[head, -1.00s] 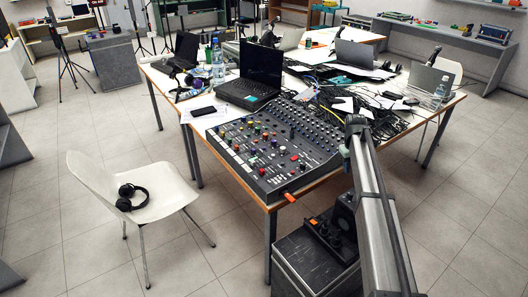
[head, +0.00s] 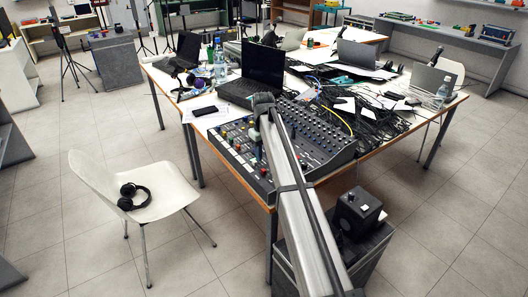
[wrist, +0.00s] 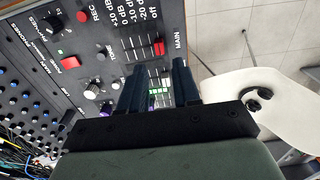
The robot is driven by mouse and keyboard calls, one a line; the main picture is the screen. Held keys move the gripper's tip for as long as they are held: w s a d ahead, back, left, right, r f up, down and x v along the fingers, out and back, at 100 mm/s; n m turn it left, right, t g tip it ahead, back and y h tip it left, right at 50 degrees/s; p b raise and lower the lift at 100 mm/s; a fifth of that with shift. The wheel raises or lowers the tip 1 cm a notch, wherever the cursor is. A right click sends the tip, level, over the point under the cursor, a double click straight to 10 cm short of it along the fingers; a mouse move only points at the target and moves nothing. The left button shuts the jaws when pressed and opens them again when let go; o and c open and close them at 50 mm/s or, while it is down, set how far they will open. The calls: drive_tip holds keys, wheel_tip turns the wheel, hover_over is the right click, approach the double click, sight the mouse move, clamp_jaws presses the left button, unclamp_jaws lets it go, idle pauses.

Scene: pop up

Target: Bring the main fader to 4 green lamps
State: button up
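The mixing desk (head: 318,150) lies on the table, partly covered by my arm in the head view. In the wrist view its panel (wrist: 105,48) shows the MAIN label beside slotted fader tracks. A red fader cap (wrist: 158,42) sits near the end of the tracks by the printed scale, beyond my fingertips. Small green lamps (wrist: 158,91) show between my fingers; their number is too small to tell. My gripper (wrist: 160,72) is open, two dark blue fingers apart, with nothing seen held. Its fingers are hidden in the head view.
A laptop (head: 262,72) and bottle (head: 220,67) stand behind the desk. Tangled cables (head: 385,110) lie to its right. A white chair (head: 165,190) with headphones (head: 133,196) stands left, and a black box (head: 358,212) sits by the front corner.

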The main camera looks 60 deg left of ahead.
sight(263, 170)
wheel_tip(263, 170, down, 7)
drive_tip(key=shift+f, duration=0.15)
clamp_jaws()
idle(0.4)
